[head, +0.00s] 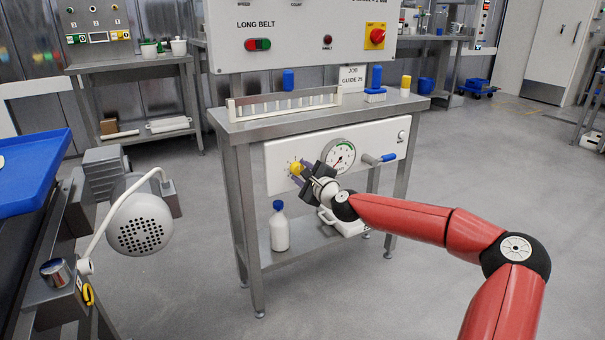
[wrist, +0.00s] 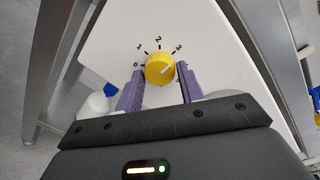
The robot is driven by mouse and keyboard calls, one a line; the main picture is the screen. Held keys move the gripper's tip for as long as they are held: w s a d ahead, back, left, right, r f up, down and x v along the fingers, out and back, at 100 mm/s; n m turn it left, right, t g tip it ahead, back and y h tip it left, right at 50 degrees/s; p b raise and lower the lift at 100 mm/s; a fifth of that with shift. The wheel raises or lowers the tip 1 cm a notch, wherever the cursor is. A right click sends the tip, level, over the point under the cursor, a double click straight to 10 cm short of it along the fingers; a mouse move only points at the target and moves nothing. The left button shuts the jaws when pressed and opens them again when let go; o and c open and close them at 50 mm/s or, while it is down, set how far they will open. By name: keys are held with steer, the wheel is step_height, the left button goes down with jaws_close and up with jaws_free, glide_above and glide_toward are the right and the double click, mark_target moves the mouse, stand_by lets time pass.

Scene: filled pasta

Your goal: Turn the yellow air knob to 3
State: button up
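The yellow air knob (head: 295,168) is on the white panel under the small metal table, left of a round gauge (head: 340,155). In the wrist view the knob (wrist: 159,69) has a printed scale around it, with 0, 1, 2 and 3 readable. Its pale pointer line points up and right, a little below the 3. My gripper (head: 303,172) is at the panel, in front of the knob. In the wrist view its two purple fingers (wrist: 159,80) stand on either side of the knob, with a small gap visible on each side.
A grey lever with a blue end (head: 379,159) sticks out right of the gauge. A white bottle with a blue cap (head: 279,228) stands on the shelf below. A white slotted rack (head: 285,104) lies on the tabletop. The floor to the right is clear.

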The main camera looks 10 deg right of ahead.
steer(key=o, duration=0.3)
steer(key=v, duration=0.7)
steer(key=shift+s+d, duration=0.15)
steer(key=shift+s, duration=0.2)
